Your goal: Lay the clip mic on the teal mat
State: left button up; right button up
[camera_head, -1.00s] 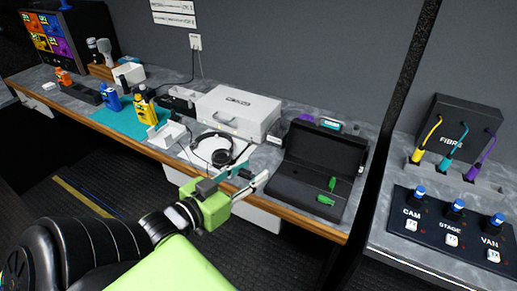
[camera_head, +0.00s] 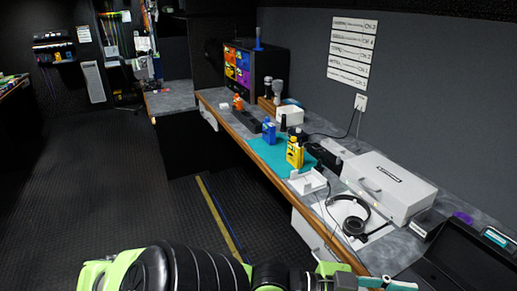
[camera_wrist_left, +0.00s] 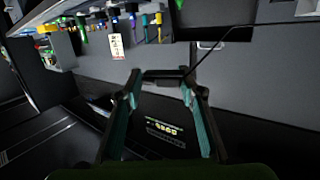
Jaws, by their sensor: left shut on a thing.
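My left gripper (camera_head: 385,284) is at the bottom right of the head view, in front of the worktop's front edge and partly cut off. In the left wrist view its two teal-sided fingers (camera_wrist_left: 165,80) are closed on a small dark thing, seemingly the clip mic (camera_wrist_left: 166,74). A thin dark cable runs from there to the upper right. The mic itself cannot be made out in the head view. The teal mat (camera_head: 274,158) lies on the worktop, farther back and left of the gripper. My right gripper is not in view.
A blue radio (camera_head: 269,134) and a yellow radio (camera_head: 295,153) stand at the mat; its front part is bare. A white holder (camera_head: 307,183), headphones (camera_head: 354,222), a white case (camera_head: 384,188) and an open black case (camera_head: 470,255) line the worktop (camera_head: 240,128).

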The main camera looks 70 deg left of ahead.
aim_at(269, 155)
jog(key=i+j+u, duration=0.15)
jog(key=j+u, duration=0.3)
jog(key=i+j+u, duration=0.2)
jog(key=j+u, duration=0.25)
jog(key=i+j, duration=0.6)
jog(key=j, duration=0.15)
